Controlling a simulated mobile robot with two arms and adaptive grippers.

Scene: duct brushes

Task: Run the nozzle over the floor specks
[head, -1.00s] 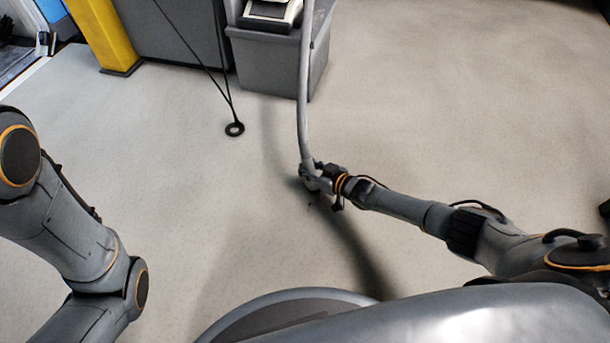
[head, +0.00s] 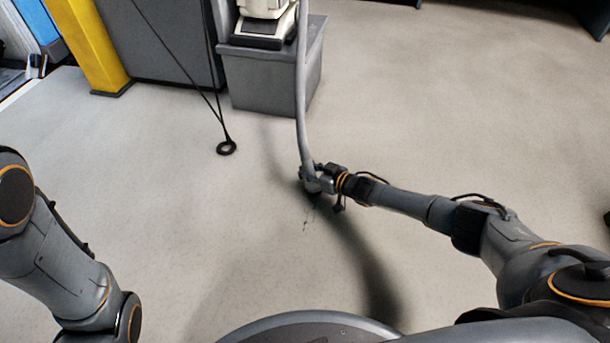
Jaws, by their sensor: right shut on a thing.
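The grey hose with its nozzle (head: 302,110) runs down from the top of the head view into my right gripper (head: 314,180). My right gripper is shut on it near its lower end. The nozzle's tip is mostly hidden by the gripper, and I cannot tell whether it touches the floor. A few small dark floor specks (head: 306,224) show on the pale floor just below and slightly left of the gripper. My left arm is at the left edge, but its gripper is out of view.
A grey box (head: 268,85) with a white-and-black device (head: 264,22) on top stands behind the hose. A black ring (head: 226,148) at the end of dark thin lines is left of the hose. A yellow post (head: 92,45) stands at upper left.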

